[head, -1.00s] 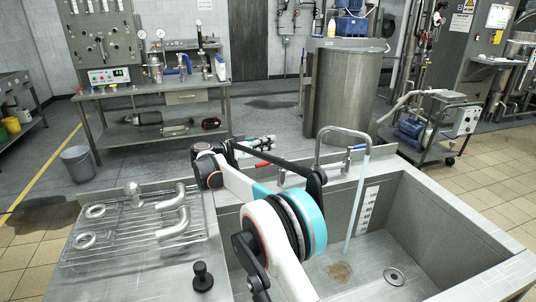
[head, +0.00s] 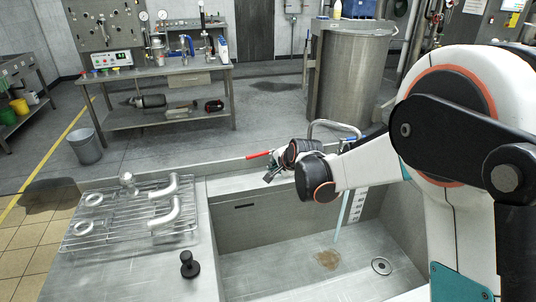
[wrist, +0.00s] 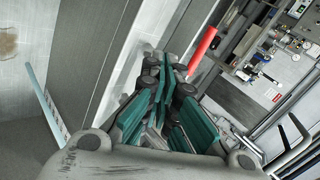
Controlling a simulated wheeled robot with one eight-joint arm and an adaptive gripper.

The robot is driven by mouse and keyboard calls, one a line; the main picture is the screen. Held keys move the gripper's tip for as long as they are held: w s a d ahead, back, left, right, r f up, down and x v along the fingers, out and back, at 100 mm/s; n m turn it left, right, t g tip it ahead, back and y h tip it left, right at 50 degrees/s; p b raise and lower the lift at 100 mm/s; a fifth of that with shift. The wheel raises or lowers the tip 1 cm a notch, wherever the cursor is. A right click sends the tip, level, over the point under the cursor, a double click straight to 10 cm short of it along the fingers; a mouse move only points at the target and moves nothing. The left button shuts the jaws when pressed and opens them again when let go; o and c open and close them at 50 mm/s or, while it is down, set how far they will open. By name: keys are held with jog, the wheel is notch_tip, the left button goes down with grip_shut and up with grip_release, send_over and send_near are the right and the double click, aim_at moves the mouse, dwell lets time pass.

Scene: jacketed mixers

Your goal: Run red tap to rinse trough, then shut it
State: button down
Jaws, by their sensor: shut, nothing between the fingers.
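The red tap lever (head: 258,155) sticks out to the left behind the trough. It also shows in the wrist view (wrist: 203,46), just right of my fingertips. The curved metal spout (head: 330,124) stands behind the trough, and a thin water stream (head: 343,212) falls from it. The stream also shows in the wrist view (wrist: 46,106). The steel trough (head: 275,215) has a brown stain (head: 327,260) on its floor. My gripper (head: 273,174) is shut and empty close to the lever; its green-sided fingers (wrist: 164,70) show in the wrist view. I cannot tell whether they touch it.
A blue tap lever (head: 350,138) sits right of the spout, partly behind my arm. A drain (head: 381,266) lies in the trough floor. A wire rack (head: 130,215) with metal fittings and a black knob-topped piece (head: 189,264) stand on the left counter.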

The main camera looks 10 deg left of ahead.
notch_tip(320, 180, up, 2)
jog(key=s+d+m+y, duration=0.1)
jog(key=s, duration=0.1)
jog(key=b, duration=0.4)
send_near(257, 156)
jog(key=d+f+x, duration=0.1)
jog(key=x, duration=0.6)
jog(key=shift+s+d, duration=0.1)
jog(key=shift+w+a+p, duration=0.35)
jog(key=shift+w+a, duration=0.05)
jog(key=shift+a, duration=0.4)
